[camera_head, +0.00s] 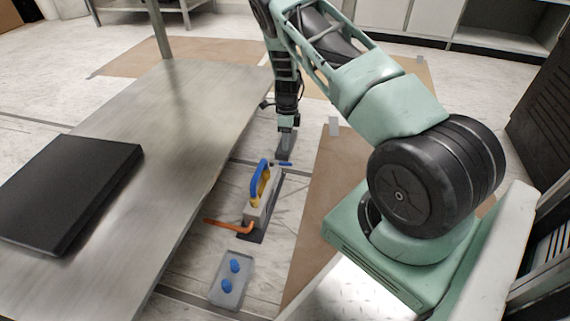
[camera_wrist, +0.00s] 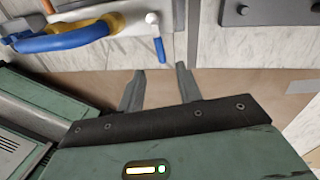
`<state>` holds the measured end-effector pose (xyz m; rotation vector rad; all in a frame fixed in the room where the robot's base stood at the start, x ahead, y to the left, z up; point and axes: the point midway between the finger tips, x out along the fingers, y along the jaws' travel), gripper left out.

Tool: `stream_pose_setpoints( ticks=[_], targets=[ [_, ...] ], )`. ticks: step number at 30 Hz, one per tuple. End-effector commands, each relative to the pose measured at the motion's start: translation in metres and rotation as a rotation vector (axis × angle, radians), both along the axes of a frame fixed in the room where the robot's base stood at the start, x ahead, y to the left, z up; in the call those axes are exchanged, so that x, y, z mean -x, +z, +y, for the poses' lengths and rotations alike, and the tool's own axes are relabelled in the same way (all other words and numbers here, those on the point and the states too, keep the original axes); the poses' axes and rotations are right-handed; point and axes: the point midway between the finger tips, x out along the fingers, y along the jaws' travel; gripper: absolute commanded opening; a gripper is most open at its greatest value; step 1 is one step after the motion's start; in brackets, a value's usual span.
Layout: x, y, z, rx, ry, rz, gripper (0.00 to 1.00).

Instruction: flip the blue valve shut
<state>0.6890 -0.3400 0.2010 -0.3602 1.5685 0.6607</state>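The blue valve lever (camera_head: 281,164) is a short blue bar at the far end of a beige fitting (camera_head: 262,203) on the floor. In the wrist view the lever (camera_wrist: 159,50) hangs from a round white knob (camera_wrist: 151,18) and points toward my gripper (camera_wrist: 160,70). My gripper is open and empty, its two dark fingers spread on either side of the lever's line. The lever's tip looks just short of the fingertips; I cannot tell the depth gap. In the head view my gripper (camera_head: 287,128) points down close to the lever, and its fingertips are hard to make out.
A large blue handle (camera_head: 259,180) with yellow below it and an orange lever (camera_head: 228,227) belong to the same fitting. A metal table (camera_head: 190,110) carrying a black slab (camera_head: 68,190) borders the left.

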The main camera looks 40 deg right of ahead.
Motion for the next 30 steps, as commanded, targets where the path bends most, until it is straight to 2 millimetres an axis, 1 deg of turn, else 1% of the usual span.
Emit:
stream_pose_setpoints(
  ticks=[1,3,6,9,15,24,25,28,30],
  targets=[
    [0.002,-0.017,0.002,-0.001,0.0,0.002,0.35],
    [0.003,-0.031,0.004,0.001,0.0,0.001,0.35],
    [0.006,-0.048,0.007,0.0,0.0,0.001,0.35],
    [0.007,-0.061,0.009,0.001,-0.001,0.001,0.35],
    [0.008,-0.073,0.012,0.0,0.0,0.0,0.35],
    [0.009,-0.074,0.012,0.0,0.0,0.0,0.35],
    [0.009,-0.074,0.012,0.001,0.0,-0.001,0.29],
    [0.009,-0.073,0.012,0.001,0.0,-0.001,0.02],
    [0.009,-0.073,0.012,0.001,0.0,-0.001,0.0]
  ],
)
